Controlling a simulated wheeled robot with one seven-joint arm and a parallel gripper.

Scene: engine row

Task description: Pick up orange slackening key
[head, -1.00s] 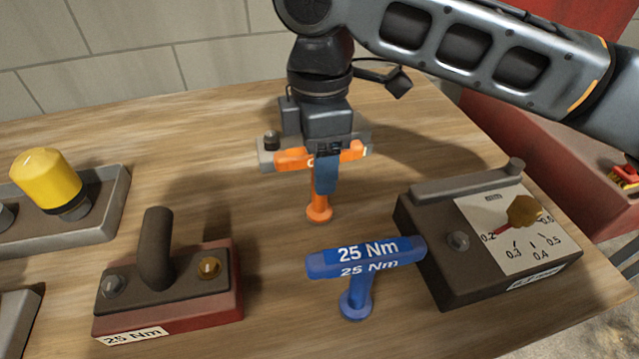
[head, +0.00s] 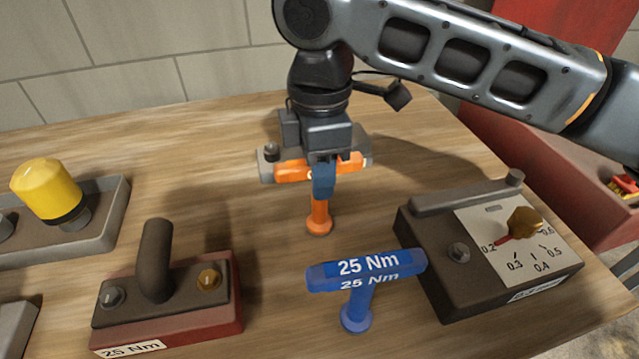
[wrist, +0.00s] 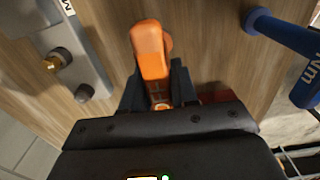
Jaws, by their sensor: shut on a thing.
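The orange slackening key (head: 319,215) is T-shaped and upright, with its bar on top and a round foot at the bottom. My gripper (head: 323,180) comes down from above, shut on its upper part, with a blue-grey finger in front of the stem. I cannot tell whether the foot touches the bench. In the wrist view, the orange bar (wrist: 150,52) shows between the dark fingers of my gripper (wrist: 157,90), which hide part of it.
A blue 25 Nm key (head: 365,275) stands in front. A dark dial box (head: 450,290) is on the right and a red-based 25 Nm block (head: 190,325) on the left. A yellow-capped fixture (head: 47,190) is farther left. Bare wood separates them.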

